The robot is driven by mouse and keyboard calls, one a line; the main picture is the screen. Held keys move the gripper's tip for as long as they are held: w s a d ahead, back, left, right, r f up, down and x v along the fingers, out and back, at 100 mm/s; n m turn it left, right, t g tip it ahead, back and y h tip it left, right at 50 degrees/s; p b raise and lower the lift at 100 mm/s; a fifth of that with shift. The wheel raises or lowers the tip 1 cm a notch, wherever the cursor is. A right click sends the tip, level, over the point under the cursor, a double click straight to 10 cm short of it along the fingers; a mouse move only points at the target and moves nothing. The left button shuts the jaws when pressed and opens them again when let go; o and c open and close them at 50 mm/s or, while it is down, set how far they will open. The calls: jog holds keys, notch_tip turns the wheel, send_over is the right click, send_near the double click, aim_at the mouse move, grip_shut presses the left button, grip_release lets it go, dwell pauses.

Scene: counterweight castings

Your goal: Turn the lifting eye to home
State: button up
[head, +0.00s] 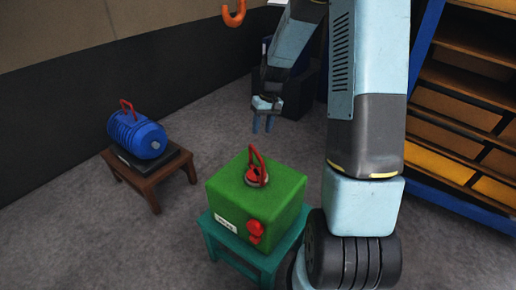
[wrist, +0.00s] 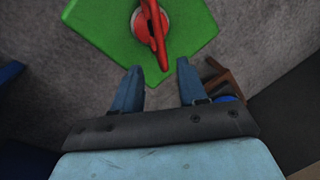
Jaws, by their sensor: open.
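A red lifting eye (head: 257,168) stands upright on a round base on top of a green block (head: 230,193). The block rests on a teal stool (head: 237,262). My gripper (head: 263,125) is open and empty, above and behind the block in the head view. In the wrist view my gripper's two blue fingers (wrist: 158,88) are apart. The red eye (wrist: 157,30) and the green block (wrist: 108,20) lie beyond the fingertips at the top of that picture. The gripper does not touch the eye. No home mark can be made out.
A blue motor-like casting (head: 137,135) with a red loop sits on a brown stool (head: 168,180) at the left. Another red eye-like fitting (head: 255,231) is on the block's front side, beside a white label (head: 226,226). An orange hook (head: 234,14) hangs at the top. Shelving (head: 465,100) stands at the right.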

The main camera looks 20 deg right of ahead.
jog(key=f, duration=0.3)
jog(key=a+f, duration=0.1)
jog(key=f, duration=0.2)
jog(key=a+f, duration=0.1)
jog(key=f, duration=0.2)
jog(key=shift+s+f, duration=0.1)
jog(key=shift+f, duration=0.05)
grip_shut()
dwell(0.5)
